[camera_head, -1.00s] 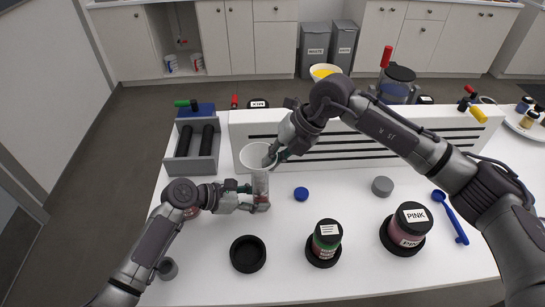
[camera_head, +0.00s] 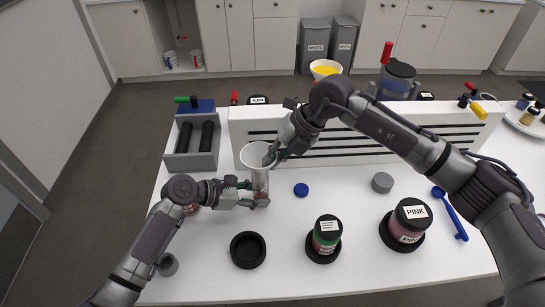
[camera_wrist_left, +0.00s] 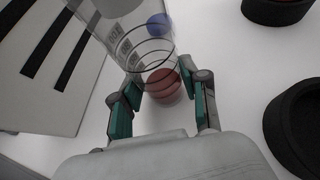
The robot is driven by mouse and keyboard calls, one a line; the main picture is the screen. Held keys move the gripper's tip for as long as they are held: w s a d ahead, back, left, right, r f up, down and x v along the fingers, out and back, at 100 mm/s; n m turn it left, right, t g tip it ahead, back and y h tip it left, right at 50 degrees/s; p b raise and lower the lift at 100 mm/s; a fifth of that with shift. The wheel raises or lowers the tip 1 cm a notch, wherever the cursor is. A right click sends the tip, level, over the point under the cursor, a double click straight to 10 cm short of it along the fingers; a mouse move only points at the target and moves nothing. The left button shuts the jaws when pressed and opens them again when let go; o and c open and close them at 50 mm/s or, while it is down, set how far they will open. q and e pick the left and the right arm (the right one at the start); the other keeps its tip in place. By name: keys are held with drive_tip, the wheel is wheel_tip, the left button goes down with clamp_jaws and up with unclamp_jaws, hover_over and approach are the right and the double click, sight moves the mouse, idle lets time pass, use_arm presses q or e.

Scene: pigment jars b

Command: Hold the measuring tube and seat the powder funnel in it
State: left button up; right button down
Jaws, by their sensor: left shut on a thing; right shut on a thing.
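The clear measuring tube (camera_head: 261,182) stands upright at the left middle of the white table. My left gripper (camera_head: 255,194) is shut on its lower part. The left wrist view shows the clear, ringed tube (camera_wrist_left: 147,48) between the green-padded fingers (camera_wrist_left: 160,98), with a red round shape at one end. The pale powder funnel (camera_head: 254,155) is directly above the tube, wide rim up. My right gripper (camera_head: 275,154) is shut on the funnel's right side. The funnel's lower end overlaps the tube's mouth in the head view; I cannot tell how deep it sits.
A slotted white panel (camera_head: 400,118) stands behind the grippers, with a grey tray (camera_head: 203,160) at left. A black ring (camera_head: 248,250), a labelled jar (camera_head: 325,236), a PINK jar (camera_head: 408,222), a blue cap (camera_head: 301,189), a grey cap (camera_head: 382,182) and a blue scoop (camera_head: 451,214) lie around.

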drive_tip(key=c, duration=1.2)
unclamp_jaws()
drive_tip(key=shift+c, duration=0.2)
drive_tip(key=v, duration=1.2)
drive_tip(key=shift+a, duration=0.1)
use_arm(q)
drive_tip(key=o, duration=0.5)
drive_tip(key=shift+o, duration=0.2)
drive_tip(key=o, duration=0.5)
